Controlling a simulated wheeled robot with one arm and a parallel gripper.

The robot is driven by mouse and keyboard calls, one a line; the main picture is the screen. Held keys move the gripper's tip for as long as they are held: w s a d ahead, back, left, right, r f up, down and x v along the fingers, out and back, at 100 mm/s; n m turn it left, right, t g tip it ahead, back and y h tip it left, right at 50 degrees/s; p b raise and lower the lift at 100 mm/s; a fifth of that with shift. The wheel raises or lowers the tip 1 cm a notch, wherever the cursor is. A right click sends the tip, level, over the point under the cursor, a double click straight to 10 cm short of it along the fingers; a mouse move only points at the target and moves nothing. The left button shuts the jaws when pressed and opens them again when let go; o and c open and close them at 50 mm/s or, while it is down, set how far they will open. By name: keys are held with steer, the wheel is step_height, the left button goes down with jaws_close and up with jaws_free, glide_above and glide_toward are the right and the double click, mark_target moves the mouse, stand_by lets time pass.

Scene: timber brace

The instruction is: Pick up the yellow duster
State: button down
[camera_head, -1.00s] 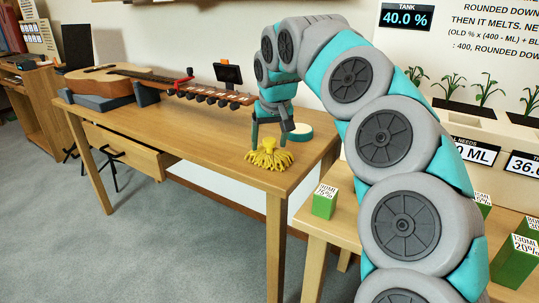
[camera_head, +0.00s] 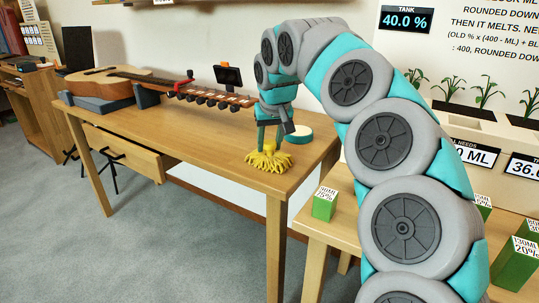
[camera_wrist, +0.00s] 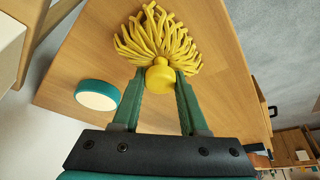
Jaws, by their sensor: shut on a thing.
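The yellow duster (camera_head: 269,160) has a stringy mop head and a round knob. It is at the near right end of the wooden table (camera_head: 207,152), with its strands at or just above the top. In the wrist view the duster (camera_wrist: 155,40) shows its strands fanned out beyond my fingers. My gripper (camera_head: 269,145) is over it from above. In the wrist view my gripper's green fingers (camera_wrist: 161,78) are shut on its knob, one on each side. Whether the strands still touch the table I cannot tell.
A round teal-and-white disc (camera_head: 299,134) lies beside the duster. A guitar (camera_head: 120,84) rests on supports along the table's back, near a small dark screen (camera_head: 228,76). A lower table at right holds green boxes (camera_head: 325,203). An open drawer (camera_head: 125,150) juts out in front.

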mark_target(270, 141)
step_height(270, 141, up, 7)
steer(key=shift+f, duration=0.1)
steer(key=shift+r, duration=1.6)
steer(key=c, duration=1)
jaws_free()
steer(key=shift+c, duration=0.2)
jaws_close()
steer(key=shift+a, duration=0.1)
